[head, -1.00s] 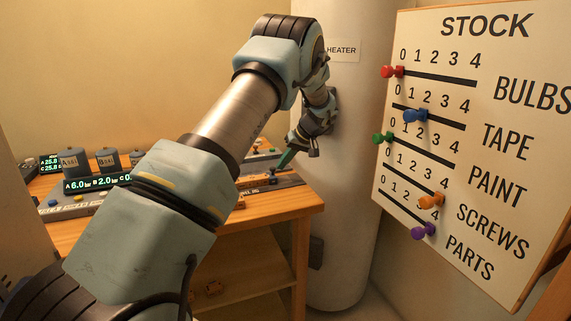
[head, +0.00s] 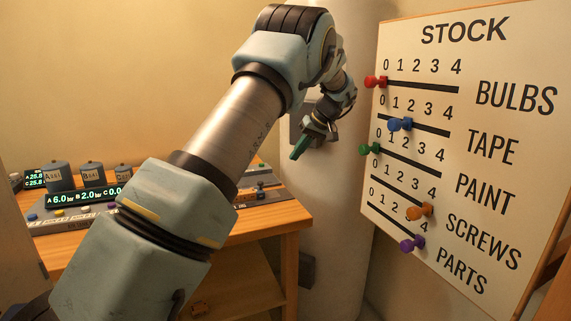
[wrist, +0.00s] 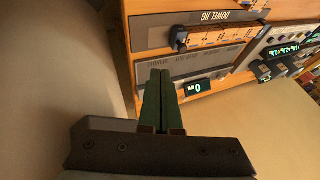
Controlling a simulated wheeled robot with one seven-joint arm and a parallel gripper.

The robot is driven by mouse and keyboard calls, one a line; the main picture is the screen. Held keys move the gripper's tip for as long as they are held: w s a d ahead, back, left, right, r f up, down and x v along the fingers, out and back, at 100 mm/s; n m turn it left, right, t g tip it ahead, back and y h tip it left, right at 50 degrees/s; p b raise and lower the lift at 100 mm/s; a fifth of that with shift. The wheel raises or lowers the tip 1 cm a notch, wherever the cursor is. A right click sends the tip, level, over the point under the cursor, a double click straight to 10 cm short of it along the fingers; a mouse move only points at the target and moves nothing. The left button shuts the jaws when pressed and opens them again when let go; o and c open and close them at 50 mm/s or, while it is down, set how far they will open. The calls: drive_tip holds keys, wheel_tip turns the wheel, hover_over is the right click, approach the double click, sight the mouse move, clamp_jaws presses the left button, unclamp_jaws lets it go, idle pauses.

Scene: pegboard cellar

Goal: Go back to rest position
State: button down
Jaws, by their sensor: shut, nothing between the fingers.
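My gripper (head: 298,152) is in the air in the head view, in front of the white heater cylinder (head: 335,240) and to the right of the wooden workbench (head: 250,228). Its dark green fingers point down and left. In the wrist view my gripper (wrist: 161,72) shows its two green fingers side by side, closed together with nothing between them. My arm is raised and bent, stretching across the head view from lower left.
The STOCK board (head: 480,70) with coloured pegs stands right of my gripper. A console (head: 75,215) with knobs and green displays sits on the bench. The wrist view shows a panel marked DOWEL JIG (wrist: 200,22) and a small green display (wrist: 197,87) beyond the fingers.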

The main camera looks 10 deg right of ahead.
drive_tip(key=s+a+f+g+h, duration=0.1)
drive_tip(key=s+a, duration=0.2)
drive_tip(key=a, duration=0.3)
drive_tip(key=s+a+f+m+g+h, duration=0.1)
drive_tip(key=s+a, duration=0.2)
drive_tip(key=a, duration=0.4)
drive_tip(key=s+a+f+g+h, duration=0.1)
drive_tip(key=s+a, duration=0.2)
drive_tip(key=a, duration=0.3)
drive_tip(key=s+a+f+h, duration=0.1)
drive_tip(key=s+a+f, duration=0.1)
drive_tip(key=s+a, duration=0.4)
drive_tip(key=s+a+f+m+h, duration=0.1)
drive_tip(key=s+a, duration=0.4)
drive_tip(key=s, duration=0.8)
drive_tip(key=shift+s+a+f, duration=0.15)
drive_tip(key=shift+a+f, duration=0.2)
drive_tip(key=shift+f, duration=0.2)
